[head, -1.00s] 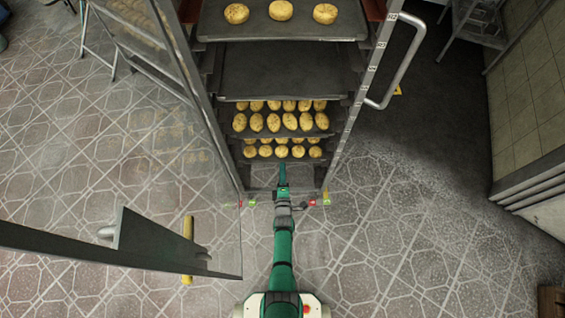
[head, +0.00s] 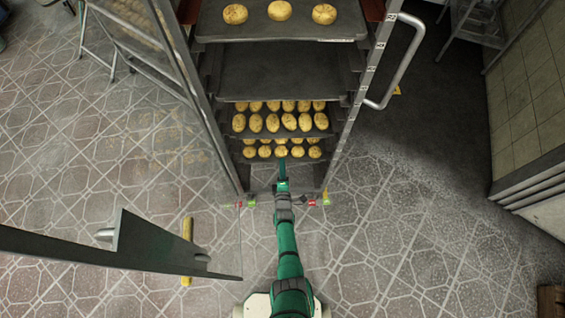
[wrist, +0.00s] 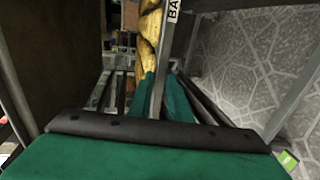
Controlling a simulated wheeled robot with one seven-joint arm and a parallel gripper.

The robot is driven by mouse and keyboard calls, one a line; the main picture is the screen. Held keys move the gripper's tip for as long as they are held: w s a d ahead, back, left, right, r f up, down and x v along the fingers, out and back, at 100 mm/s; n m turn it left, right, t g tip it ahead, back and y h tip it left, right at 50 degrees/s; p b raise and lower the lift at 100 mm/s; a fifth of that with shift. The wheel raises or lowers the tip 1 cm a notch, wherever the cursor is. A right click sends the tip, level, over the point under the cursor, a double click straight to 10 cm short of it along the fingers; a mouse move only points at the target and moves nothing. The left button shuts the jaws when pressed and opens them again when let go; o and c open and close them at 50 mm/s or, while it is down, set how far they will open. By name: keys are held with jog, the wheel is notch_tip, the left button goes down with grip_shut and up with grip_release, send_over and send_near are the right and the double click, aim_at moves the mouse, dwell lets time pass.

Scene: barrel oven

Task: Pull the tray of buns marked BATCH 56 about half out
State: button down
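The lowest visible tray of buns (head: 313,160) sits low in the rack, under another bun tray (head: 300,136). My gripper (head: 282,165) is at the middle of its front edge. In the wrist view the tray's front lip (wrist: 166,55) runs between my two green fingers (wrist: 159,90), which lie close against both sides of it, apparently shut on it. Buns (wrist: 151,28) show just behind the lip. The label (wrist: 173,9) on the lip shows only "BA"; the rest is cut off, so I cannot read the number.
An empty dark tray (head: 275,72) and a tray with 3 buns (head: 280,32) are higher up. The rack's right post has a long handle (head: 408,60). A door (head: 100,255) stands open at the left. Tiled floor lies clear at the right front.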

jog(key=shift+w+r, duration=0.1)
jog(key=shift+r, duration=0.1)
jog(key=f+v, duration=0.2)
jog(key=v, duration=1.1)
jog(key=s+a+f+v, duration=0.1)
jog(key=f+v, duration=0.2)
jog(key=v, duration=1)
jog(key=shift+s+d+f, duration=0.2)
jog(key=shift+s+d, duration=0.1)
dwell(1.1)
jog(key=shift+d, duration=0.1)
jog(key=c, duration=1.9)
grip_release()
jog(key=shift+s, duration=0.1)
